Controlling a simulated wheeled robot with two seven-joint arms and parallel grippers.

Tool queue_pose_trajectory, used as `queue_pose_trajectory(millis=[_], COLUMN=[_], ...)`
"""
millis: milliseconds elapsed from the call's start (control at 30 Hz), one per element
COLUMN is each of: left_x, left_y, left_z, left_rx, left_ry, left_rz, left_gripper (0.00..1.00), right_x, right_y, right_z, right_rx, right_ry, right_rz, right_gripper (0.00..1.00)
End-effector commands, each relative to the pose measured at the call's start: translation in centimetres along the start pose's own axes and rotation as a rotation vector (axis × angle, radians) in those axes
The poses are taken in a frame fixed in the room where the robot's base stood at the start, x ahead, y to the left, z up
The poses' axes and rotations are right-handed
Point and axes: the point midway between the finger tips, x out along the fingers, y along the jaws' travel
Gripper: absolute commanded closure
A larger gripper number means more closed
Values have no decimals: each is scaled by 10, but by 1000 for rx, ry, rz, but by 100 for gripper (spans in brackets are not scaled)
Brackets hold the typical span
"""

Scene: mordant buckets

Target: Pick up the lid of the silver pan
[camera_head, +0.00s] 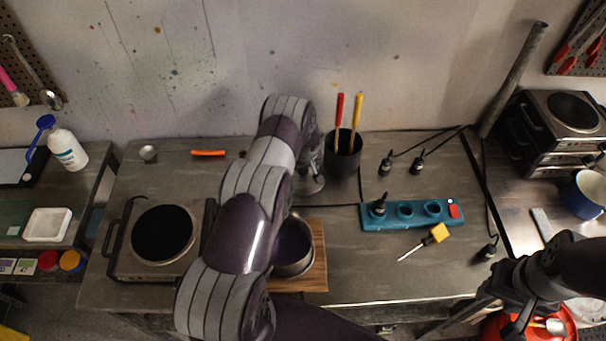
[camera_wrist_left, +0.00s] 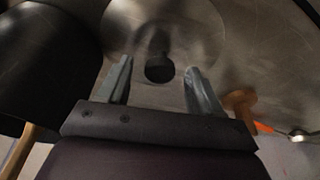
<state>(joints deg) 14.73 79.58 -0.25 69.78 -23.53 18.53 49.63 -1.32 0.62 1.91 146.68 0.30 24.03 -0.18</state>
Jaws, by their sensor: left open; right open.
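The silver pan (camera_head: 292,262) stands on a wooden board; my left arm covers part of it. A round grey metal lid (camera_wrist_left: 195,35) with a dark knob (camera_wrist_left: 160,73) lies on the worktop in the left wrist view. In the head view the lid (camera_head: 312,187) shows partly behind my left arm, behind the pan. My left gripper (camera_wrist_left: 158,68) is open, with its fingertips either side of the knob in the picture; I cannot tell whether they touch it. My right gripper (camera_head: 515,318) hangs open and empty at the front right, far from the lid.
A black holder (camera_head: 343,162) with red and yellow handles stands close to the right of the lid. A hot plate (camera_head: 163,237) is at left. A teal block (camera_head: 385,220) and a yellow-handled tool (camera_head: 438,233) lie at right. An orange stick (camera_head: 208,153) lies at the back left.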

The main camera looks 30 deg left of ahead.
Motion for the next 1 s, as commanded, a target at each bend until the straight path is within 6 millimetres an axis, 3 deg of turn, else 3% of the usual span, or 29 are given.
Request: queue_pose_trajectory(millis=[33,67,233,267,667,1000], left_x=[0,0,0,0,-10,-84], left_y=[0,0,0,0,1,1], left_z=[0,0,0,0,-4,-24], left_rx=[0,0,0,0,-1,-1], left_ry=[0,0,0,0,3,4], left_rz=[0,0,0,0,2,3], left_gripper=[35,41,97,100,100,100], right_x=[0,0,0,0,5,32], right_y=[0,0,0,0,0,0], right_z=[0,0,0,0,0,4], right_rx=[0,0,0,0,0,0], right_ry=[0,0,0,0,0,0], right_rz=[0,0,0,0,0,0], right_gripper=[57,57,57,57,57,57])
